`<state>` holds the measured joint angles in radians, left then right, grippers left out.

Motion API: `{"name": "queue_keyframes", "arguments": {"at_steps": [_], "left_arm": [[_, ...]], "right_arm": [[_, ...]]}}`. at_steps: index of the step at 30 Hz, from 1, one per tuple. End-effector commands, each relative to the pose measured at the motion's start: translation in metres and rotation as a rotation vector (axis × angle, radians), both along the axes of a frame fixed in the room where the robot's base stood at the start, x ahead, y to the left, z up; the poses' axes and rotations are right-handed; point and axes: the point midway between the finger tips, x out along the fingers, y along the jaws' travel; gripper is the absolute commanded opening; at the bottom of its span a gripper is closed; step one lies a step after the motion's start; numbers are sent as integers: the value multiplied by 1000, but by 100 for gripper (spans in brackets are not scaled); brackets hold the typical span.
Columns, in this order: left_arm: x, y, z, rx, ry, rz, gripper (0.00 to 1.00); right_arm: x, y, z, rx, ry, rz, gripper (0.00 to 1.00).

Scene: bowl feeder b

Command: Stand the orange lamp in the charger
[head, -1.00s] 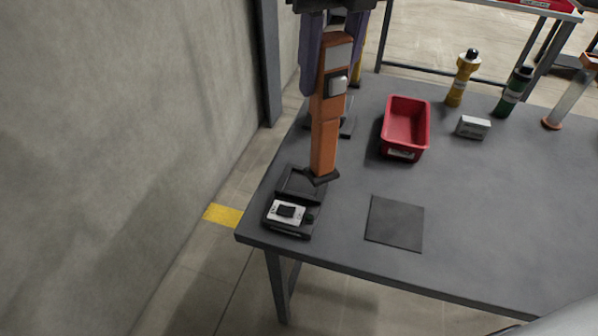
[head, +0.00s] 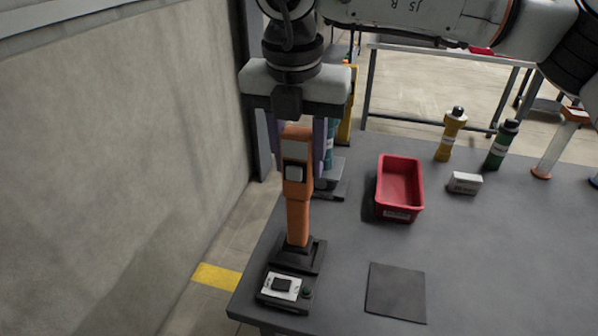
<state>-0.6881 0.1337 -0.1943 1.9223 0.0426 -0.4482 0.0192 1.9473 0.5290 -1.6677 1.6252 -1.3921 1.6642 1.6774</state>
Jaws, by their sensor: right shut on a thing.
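The orange lamp (head: 298,215) is upright at the left end of the table, with its lower end at the socket of the black charger (head: 310,262). The lamp's foot looks seated in the socket, though its dark collar hides the exact contact. The charger's front has a pale plate with a dark square and a small round greenish spot at its right. My right gripper (head: 298,158) points down and is shut on the lamp's upper part, one finger on each side. My left gripper is not in view.
A teal item (head: 328,150) on a grey stand (head: 333,182) is close behind the lamp. A red bin (head: 400,188), a small white box (head: 465,183) and yellow (head: 451,135) and green (head: 502,145) bottles stand to the right. A dark square mat (head: 396,292) lies near the front edge.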

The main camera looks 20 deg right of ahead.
Motion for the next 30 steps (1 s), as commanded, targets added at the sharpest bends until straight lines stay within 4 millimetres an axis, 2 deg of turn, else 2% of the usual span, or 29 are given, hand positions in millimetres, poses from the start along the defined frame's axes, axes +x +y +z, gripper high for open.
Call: {"name": "queue_keyframes", "arguments": {"at_steps": [6, 17, 18, 20, 30], "left_arm": [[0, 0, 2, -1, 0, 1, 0], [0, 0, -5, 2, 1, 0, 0], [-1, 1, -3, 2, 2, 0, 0], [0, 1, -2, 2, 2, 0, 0], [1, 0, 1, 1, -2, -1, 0]], "right_arm": [[0, 0, -28, 0, 1, 0, 0], [0, 0, -34, 1, 0, 0, 0], [0, 0, -32, 0, 1, 1, 42], [0, 0, -32, 0, 1, 1, 53], [0, 0, -30, 0, 1, 1, 54]]}}
